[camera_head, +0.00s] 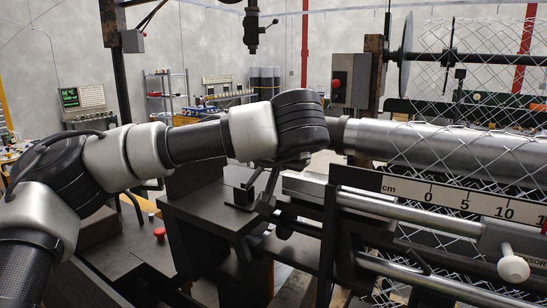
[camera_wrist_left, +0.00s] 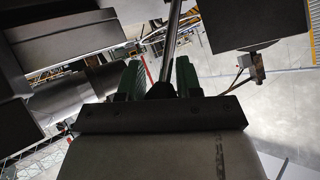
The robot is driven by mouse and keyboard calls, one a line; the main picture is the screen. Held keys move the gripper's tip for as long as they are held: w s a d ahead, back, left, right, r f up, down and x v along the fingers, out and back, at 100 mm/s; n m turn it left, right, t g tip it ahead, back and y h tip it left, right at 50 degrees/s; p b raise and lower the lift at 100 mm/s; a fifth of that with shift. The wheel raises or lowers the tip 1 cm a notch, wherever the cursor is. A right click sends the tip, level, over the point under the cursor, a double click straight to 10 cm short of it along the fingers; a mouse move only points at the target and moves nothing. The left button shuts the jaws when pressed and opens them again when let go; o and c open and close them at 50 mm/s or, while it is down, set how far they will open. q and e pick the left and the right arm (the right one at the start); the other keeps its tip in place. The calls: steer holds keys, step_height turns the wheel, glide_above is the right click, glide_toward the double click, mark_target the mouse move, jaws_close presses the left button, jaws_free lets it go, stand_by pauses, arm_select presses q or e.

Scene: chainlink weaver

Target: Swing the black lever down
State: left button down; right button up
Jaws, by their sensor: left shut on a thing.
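My left arm reaches in from the left in the head view, and its wrist hangs over the dark machine bed. My left gripper (camera_head: 281,168) is mostly hidden under the wrist. The black lever (camera_head: 270,187) shows as a thin slanted bar running down from the gripper to the bed. In the left wrist view, the two green-padded fingers of my left gripper (camera_wrist_left: 157,82) are shut around the dark end of the lever (camera_wrist_left: 172,38). The lever's shaft runs up and away between them. My right gripper is in neither view.
A large steel roller (camera_head: 440,145) with chain-link mesh lies to the right, above a ruler plate (camera_head: 450,198) and a rail with a white knob (camera_head: 513,267). A red button (camera_head: 159,233) sits at the lower left. A control box (camera_head: 351,80) stands behind.

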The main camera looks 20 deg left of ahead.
arm_select(q)
steer(key=c, duration=1)
jaws_free()
steer(key=shift+a, duration=0.1)
steer(key=shift+c, duration=0.2)
steer(key=shift+o, duration=1.3)
steer(key=shift+a, duration=0.2)
steer(key=shift+s+d+r+b, duration=0.15)
steer(key=shift+s+d+b, duration=0.15)
steer(key=shift+d+b, duration=0.1)
steer(key=b+v, duration=0.3)
steer(key=v, duration=0.6)
steer(key=shift+s+r, duration=0.3)
